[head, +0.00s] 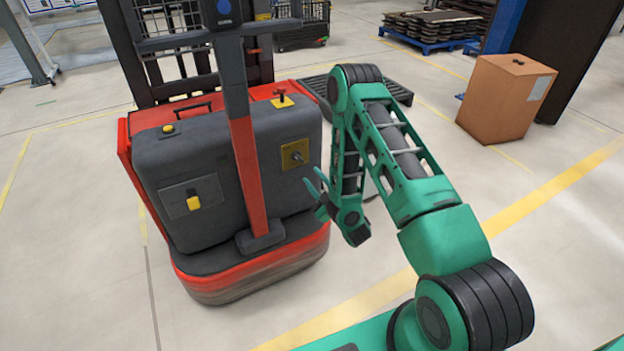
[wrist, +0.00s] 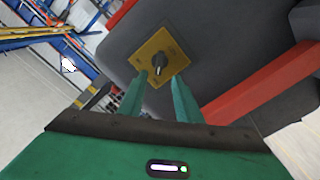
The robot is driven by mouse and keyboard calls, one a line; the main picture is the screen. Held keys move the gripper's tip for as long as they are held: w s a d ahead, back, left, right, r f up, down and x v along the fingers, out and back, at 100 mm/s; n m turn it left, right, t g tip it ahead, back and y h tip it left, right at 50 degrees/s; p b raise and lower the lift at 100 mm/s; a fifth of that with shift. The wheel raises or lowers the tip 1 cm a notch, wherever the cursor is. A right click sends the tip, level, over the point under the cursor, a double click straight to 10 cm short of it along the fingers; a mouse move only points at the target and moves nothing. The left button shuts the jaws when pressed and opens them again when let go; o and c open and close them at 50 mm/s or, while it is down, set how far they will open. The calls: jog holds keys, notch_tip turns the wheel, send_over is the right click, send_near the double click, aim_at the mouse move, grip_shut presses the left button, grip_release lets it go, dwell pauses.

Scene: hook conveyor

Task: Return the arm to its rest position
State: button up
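My green arm reaches forward in the head view, folded down at its elbow. My gripper (head: 316,184) is in front of the right side of a red and grey pallet truck. In the wrist view the two green fingers of my gripper (wrist: 168,92) stand apart with nothing between them. Beyond the fingertips is a yellow square plate (wrist: 160,55) with a dark knob (wrist: 158,69) on the truck's grey housing. The plate also shows in the head view (head: 294,153), left of my gripper. I cannot tell how far the fingertips are from the knob.
The pallet truck (head: 185,165) stands close on the left, with a red upright post (head: 243,150). A cardboard box (head: 505,98) stands on the floor at right. A dark pallet (head: 398,90) lies behind my arm.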

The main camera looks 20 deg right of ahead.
jog(key=w+d+r+m+g+h, duration=0.1)
jog(key=d+r+m+g+h, duration=0.1)
jog(key=d+r+h, duration=0.3)
jog(key=w+d+r+m+g, duration=0.2)
jog(key=d+r, duration=0.1)
jog(key=d, duration=0.5)
jog(key=s+d+r+m+g+h, duration=0.3)
jog(key=s+d+r+m+g, duration=0.25)
jog(key=s+d+r, duration=0.35)
jog(key=s+a+r+m+g+y, duration=0.2)
jog(key=s+a+r, duration=0.1)
jog(key=s, duration=0.9)
jog(key=s+a+r+m+g+y, duration=0.2)
jog(key=s+a+r+g, duration=0.1)
jog(key=s, duration=1)
jog(key=s+a+r+m+g+y, duration=0.2)
jog(key=s+a+r+g, duration=0.1)
jog(key=s, duration=0.9)
jog(key=shift+s+a+r, duration=0.35)
jog(key=shift+a+r, duration=0.3)
jog(key=shift+r, duration=0.1)
jog(key=shift+m, duration=0.25)
